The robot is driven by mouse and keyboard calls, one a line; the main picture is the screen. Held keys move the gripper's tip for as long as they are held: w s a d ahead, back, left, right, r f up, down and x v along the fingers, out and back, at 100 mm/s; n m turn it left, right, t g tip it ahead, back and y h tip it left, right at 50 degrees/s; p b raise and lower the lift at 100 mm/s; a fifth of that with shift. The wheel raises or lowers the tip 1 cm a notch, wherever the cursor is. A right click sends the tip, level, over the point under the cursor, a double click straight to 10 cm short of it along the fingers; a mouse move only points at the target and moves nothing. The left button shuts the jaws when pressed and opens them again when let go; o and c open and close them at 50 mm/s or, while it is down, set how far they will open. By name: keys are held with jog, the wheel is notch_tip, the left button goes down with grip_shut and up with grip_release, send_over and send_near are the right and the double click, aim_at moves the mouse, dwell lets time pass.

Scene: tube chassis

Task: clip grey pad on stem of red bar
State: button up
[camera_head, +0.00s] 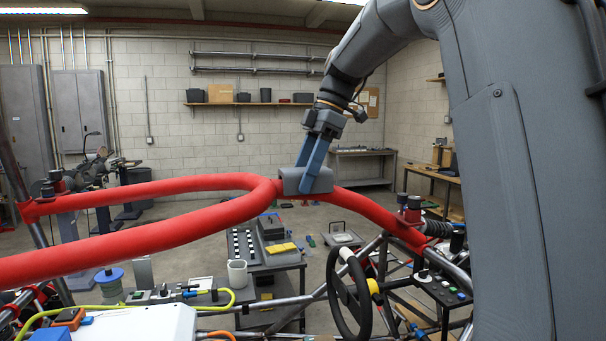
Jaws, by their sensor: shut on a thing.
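The red bar (170,236) spans the picture as a bent tube, with a long loop on the left and a stem (375,213) running down to the right. The grey pad (291,181) sits at the junction of loop and stem, overlapping the red tube in the view. My gripper (316,172) comes down from above, its blue fingers shut on the grey pad. The pad appears against the tube, but I cannot tell whether it is around it. The pad's underside and far side are hidden.
A black steering wheel (349,296) and tube chassis lie below the bar on the right. A dark cart (262,262) with a yellow block and a white mug (238,273) stands below. A white box (140,323) is at the front left. Air above the loop is clear.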

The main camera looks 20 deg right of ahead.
jog(key=o, duration=1.1)
